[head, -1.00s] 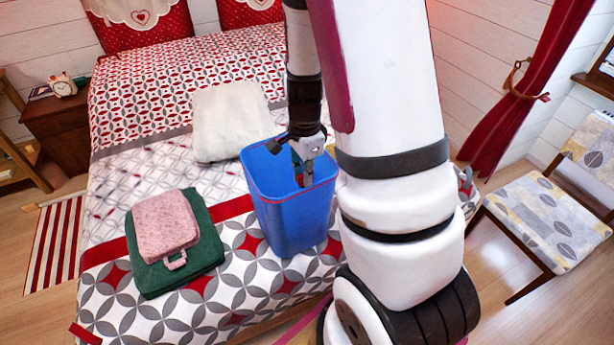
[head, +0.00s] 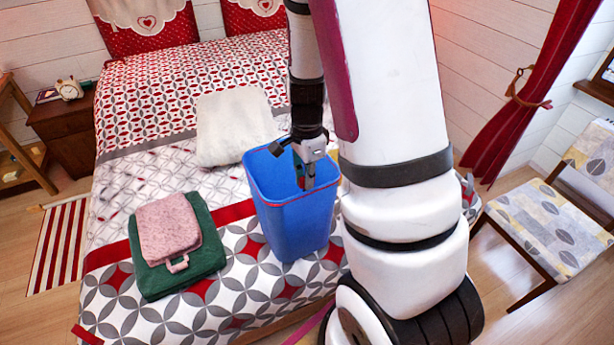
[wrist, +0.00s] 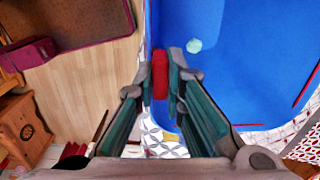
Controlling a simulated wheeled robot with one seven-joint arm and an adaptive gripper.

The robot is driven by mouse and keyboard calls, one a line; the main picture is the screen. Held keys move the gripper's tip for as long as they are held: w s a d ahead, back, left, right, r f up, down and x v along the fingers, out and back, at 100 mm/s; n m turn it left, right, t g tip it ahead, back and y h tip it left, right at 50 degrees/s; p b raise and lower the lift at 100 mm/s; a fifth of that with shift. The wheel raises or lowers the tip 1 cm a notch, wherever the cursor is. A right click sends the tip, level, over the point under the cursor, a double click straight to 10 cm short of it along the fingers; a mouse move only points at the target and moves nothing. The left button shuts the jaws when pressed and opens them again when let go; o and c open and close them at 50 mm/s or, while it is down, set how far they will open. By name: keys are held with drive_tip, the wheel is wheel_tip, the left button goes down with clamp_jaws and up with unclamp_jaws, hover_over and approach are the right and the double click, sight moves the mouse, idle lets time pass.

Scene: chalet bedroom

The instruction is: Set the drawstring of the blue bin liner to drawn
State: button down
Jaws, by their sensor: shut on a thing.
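The blue bin liner (head: 290,225) stands upright on the foot part of the bed, open at the top. It also fills much of the wrist view (wrist: 255,60). A thin red drawstring line (wrist: 306,88) runs along its rim. My gripper (wrist: 160,72) is at the rim, shut on a short red piece that looks like part of the drawstring (wrist: 160,85). In the head view my gripper (head: 307,186) reaches down at the near rim of the liner, and its fingertips are hard to make out.
A pink folded item (head: 167,228) lies on a green one (head: 200,258) left of the liner. A cream cushion (head: 235,125) lies behind it. A small pale round thing (wrist: 194,46) shows inside the liner. A chair (head: 545,215) stands at the right.

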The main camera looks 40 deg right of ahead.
drive_tip(key=shift+r, duration=0.15)
wheel_tip(320, 180, up, 4)
drive_tip(key=shift+s+f+p, duration=0.1)
drive_tip(key=shift+p, duration=1.1)
drive_tip(key=c, duration=1.6)
unclamp_jaws()
drive_tip(key=shift+c, duration=0.2)
wheel_tip(320, 180, up, 12)
